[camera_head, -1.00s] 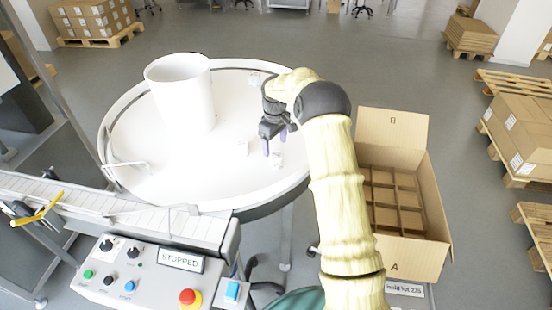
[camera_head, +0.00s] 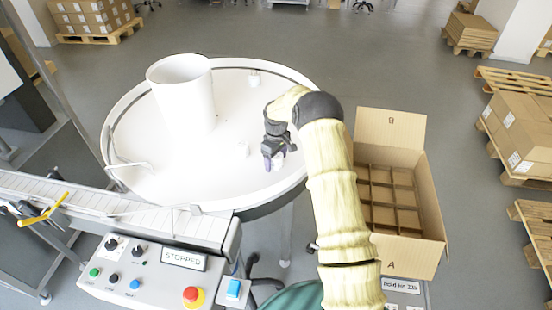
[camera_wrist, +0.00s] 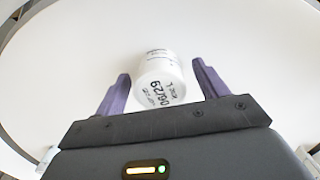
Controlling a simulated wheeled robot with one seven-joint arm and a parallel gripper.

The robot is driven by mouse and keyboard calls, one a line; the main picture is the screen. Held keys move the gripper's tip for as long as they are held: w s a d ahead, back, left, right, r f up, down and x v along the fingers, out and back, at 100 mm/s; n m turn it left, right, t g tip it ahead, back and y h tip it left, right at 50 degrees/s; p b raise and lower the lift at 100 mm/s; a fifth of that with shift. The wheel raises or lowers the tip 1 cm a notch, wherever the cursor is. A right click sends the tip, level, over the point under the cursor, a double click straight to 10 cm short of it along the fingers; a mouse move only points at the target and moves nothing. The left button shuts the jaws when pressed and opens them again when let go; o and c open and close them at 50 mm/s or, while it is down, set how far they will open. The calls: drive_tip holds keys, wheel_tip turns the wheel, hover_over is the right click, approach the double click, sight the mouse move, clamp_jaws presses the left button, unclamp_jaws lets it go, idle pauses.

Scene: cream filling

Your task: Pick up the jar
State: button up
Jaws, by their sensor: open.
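The fingers are spread, with a visible gap on each side of the jar. In the head view my gripper (camera_head: 273,163) is low over the right part of the table, and its fingers mostly hide this jar.
A large white cylinder (camera_head: 184,95) stands at the table's back left. An open cardboard box (camera_head: 430,205) with empty dividers is to the right. A conveyor (camera_head: 100,212) and a control panel reading "STOPPED" (camera_head: 150,275) are in front. The table's rim is raised.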

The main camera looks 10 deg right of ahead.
idle(0.4)
drive_tip(key=c, duration=1.1)
drive_tip(key=shift+r, duration=0.1)
wheel_tip(320, 180, up, 10)
drive_tip(key=b, duration=0.3)
drive_tip(key=shift+w+a, duration=0.1)
